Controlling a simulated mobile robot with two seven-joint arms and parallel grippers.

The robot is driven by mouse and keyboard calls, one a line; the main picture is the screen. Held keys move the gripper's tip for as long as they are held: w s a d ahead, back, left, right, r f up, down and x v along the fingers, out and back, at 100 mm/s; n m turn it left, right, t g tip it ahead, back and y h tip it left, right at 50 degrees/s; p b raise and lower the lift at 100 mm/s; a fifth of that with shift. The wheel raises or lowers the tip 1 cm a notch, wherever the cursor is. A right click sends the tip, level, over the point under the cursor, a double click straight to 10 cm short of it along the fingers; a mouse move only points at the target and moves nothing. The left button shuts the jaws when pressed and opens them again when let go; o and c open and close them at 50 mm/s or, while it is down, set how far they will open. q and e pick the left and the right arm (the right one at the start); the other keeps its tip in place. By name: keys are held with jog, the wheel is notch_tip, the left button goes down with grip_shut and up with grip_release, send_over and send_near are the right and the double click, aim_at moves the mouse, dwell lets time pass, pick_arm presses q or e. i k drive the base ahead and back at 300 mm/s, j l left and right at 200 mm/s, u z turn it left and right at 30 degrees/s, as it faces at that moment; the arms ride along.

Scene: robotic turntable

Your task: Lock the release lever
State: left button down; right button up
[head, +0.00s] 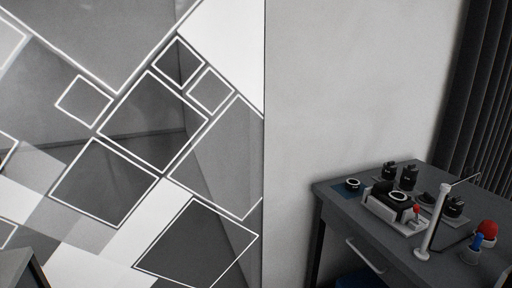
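A small grey-white device (378,206) with a dark top and a pale ring stands on the dark table at the right of the head view. A small red-tipped part (416,209) stands at its right front corner. It may be the release lever, but it is too small to tell, and its position cannot be read. Neither of my grippers is in view.
The dark table (345,205) has a drawer handle (364,254) on its front. A white post (432,225) with a thin arm, several black containers (408,177), a red ball-topped item (487,232) and a blue item (476,242) stand on it. A patterned wall (105,182) fills the left.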

aim_at(415, 207)
jog(key=z, duration=1.25)
